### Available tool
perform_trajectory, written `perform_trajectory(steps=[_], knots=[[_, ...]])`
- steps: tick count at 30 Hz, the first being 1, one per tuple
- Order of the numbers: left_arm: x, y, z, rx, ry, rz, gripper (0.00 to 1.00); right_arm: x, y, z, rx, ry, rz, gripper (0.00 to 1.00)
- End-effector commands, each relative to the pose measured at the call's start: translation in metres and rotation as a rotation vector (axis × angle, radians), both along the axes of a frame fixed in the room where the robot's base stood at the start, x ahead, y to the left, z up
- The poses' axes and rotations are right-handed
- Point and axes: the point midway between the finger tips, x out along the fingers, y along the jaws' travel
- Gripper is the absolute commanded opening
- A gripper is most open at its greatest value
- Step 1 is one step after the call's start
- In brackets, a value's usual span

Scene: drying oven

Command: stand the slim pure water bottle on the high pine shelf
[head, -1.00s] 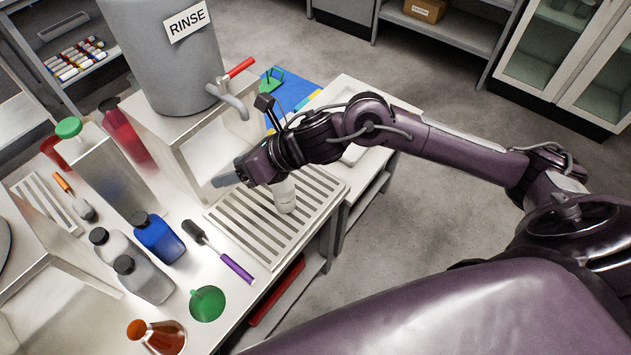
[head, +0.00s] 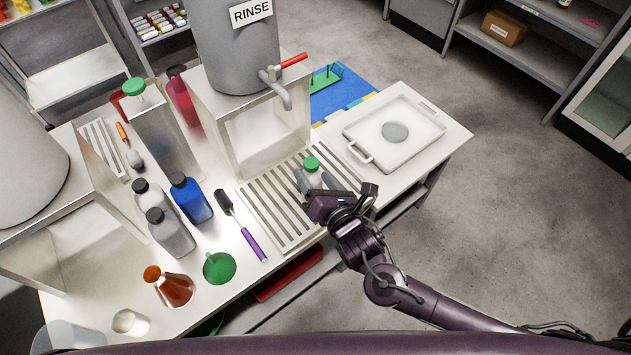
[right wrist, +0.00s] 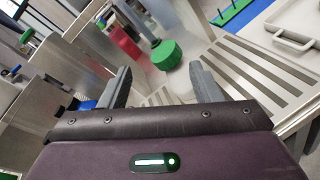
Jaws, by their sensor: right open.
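A small pale bottle with a green cap (head: 312,163) stands upright on the slatted drain rack (head: 262,215), in front of the rinse tank's stand. I cannot read its label. My right gripper (head: 316,181) is open, with one finger on each side of the bottle in the head view. In the right wrist view the green cap (right wrist: 167,54) shows between and beyond the two open fingers (right wrist: 160,70). The gripper hides the bottle's lower part, and I cannot tell whether the fingers touch it. My left gripper is out of view. No pine shelf can be made out.
The rinse tank (head: 237,55) and its tap (head: 285,85) rise behind the rack. A white tray (head: 372,155) lies to the right. Blue (head: 191,198) and grey (head: 171,234) bottles, a brush (head: 240,225) and a green funnel (head: 219,267) stand or lie to the left.

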Motion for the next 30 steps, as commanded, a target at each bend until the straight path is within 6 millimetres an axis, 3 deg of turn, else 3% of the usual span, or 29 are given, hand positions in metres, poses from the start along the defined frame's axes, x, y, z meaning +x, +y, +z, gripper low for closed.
perform_trajectory(steps=[3,9,14,30], knots=[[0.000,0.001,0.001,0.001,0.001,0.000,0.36,0.000,-0.004,-0.004,-0.216,-0.193,0.060,0.58],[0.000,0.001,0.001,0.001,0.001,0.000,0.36,-0.002,-0.008,-0.006,-0.421,-0.382,0.102,0.58],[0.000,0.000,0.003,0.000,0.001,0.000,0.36,0.008,-0.003,-0.005,-0.446,-0.408,0.106,0.58],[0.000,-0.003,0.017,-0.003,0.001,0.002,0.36,0.066,0.024,-0.004,-0.443,-0.401,0.106,0.58]])
